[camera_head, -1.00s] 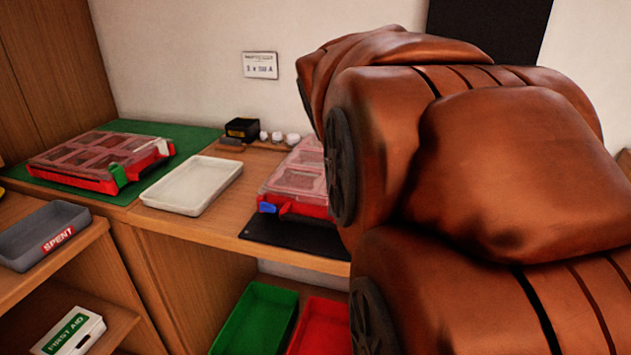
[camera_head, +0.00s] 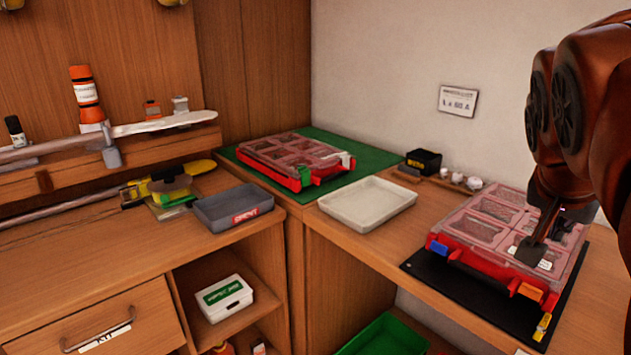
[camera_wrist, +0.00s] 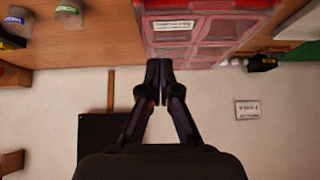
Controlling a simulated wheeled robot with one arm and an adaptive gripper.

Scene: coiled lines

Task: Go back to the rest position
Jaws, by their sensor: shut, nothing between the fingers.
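My gripper (camera_head: 535,248) is at the right of the head view, above the near red organizer case (camera_head: 505,225) with a clear divided lid. That case lies on a black mat (camera_head: 480,298) and has a blue latch and an orange latch at its front. In the wrist view my gripper (camera_wrist: 160,100) has its two fingers together with nothing between them. The case (camera_wrist: 205,35) shows beyond the fingertips there. Whether the fingertips touch the lid, I cannot tell. My arm hides part of the case's right side.
A second red case (camera_head: 295,160) lies on a green mat (camera_head: 370,157). A white tray (camera_head: 367,204) sits between the cases. A grey SPENT bin (camera_head: 232,207), a first-aid box (camera_head: 222,298) and a green bin (camera_head: 385,338) are nearby. A wall (camera_head: 400,60) stands behind.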

